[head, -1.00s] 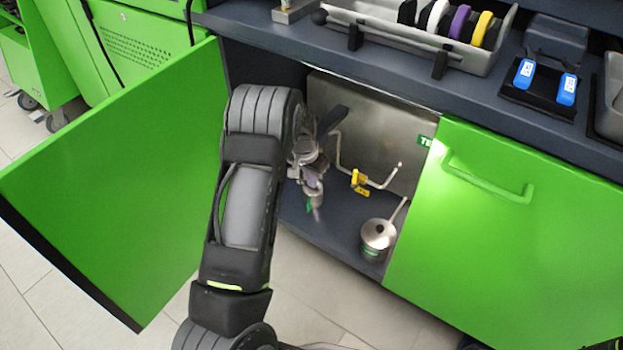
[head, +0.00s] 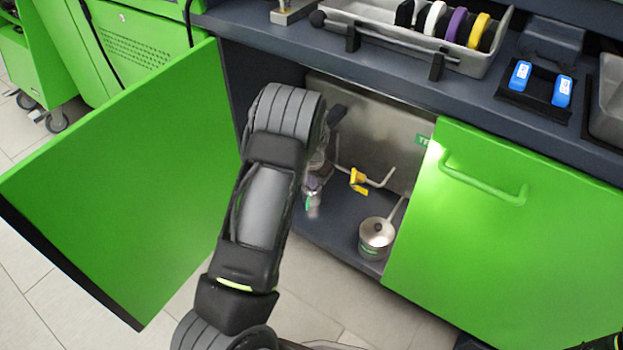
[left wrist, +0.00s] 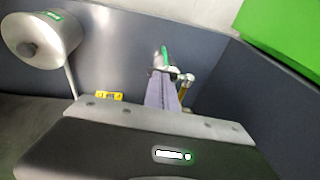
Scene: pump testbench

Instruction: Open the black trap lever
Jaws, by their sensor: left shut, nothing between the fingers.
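My left gripper is mostly hidden behind my wrist in the head view. In the left wrist view its fingers (left wrist: 160,82) are shut, with nothing seen between them. Beyond their tips are metal fittings with a green tag (left wrist: 165,56). I cannot tell whether the fingers touch the lever.
A yellow valve handle (head: 358,181) sits on a thin pipe to the right. A metal pot (head: 377,236) stands on the cabinet floor. The open green door (head: 120,190) is at left, a closed green door (head: 510,240) at right. The dark worktop (head: 390,90) overhangs the opening.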

